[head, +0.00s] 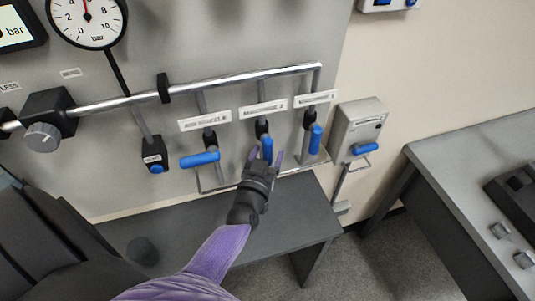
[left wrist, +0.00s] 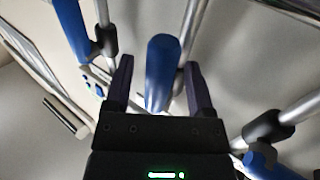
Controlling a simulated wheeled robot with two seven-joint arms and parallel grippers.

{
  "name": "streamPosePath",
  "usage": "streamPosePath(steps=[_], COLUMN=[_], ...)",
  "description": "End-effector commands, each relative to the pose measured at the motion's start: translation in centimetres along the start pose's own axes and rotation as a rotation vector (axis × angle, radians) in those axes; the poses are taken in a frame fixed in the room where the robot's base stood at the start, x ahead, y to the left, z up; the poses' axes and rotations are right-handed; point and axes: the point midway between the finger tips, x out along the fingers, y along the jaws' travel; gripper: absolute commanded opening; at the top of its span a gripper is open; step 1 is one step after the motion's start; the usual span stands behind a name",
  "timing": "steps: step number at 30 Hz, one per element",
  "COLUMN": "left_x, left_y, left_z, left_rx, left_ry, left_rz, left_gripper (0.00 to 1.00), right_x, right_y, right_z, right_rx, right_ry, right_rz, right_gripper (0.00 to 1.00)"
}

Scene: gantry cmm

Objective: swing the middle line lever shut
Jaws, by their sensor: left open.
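The middle line lever (head: 267,148) is a blue handle on a dark valve body below the middle label, on a pipe running down the wall panel. It hangs in line with its pipe as far as I can see. My left gripper (head: 265,160) is open around the lever, its fingers on either side. In the left wrist view, the blue handle (left wrist: 162,70) stands between the open fingers (left wrist: 158,88), with a gap visible on each side. My right gripper is not in view.
A left blue lever (head: 200,159) sits crosswise to its pipe; a right one (head: 315,138) points along its pipe. A grey wall box (head: 358,130) with a blue handle is farther right. A dark bench (head: 310,212) stands below; a grey desk (head: 450,150) is at right.

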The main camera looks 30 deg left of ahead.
Motion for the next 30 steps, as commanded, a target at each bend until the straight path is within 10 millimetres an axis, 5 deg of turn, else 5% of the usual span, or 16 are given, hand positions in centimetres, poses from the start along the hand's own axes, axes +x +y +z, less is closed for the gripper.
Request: streamPosePath(steps=[10,20,30], left_x=[0.50,0.48,0.47], left_y=[0.00,0.00,0.00], left_z=[-0.03,-0.02,-0.01], left_rx=[-0.001,-0.001,-0.001], left_ry=[0.000,-0.001,-0.001], left_rz=[0.000,0.000,0.000], left_gripper=[0.68,0.00,0.00], right_x=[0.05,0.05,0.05], right_y=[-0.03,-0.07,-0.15], right_z=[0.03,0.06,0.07], right_rx=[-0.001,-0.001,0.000], right_ry=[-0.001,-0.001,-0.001], right_rz=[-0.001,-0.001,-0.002], right_gripper=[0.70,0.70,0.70])
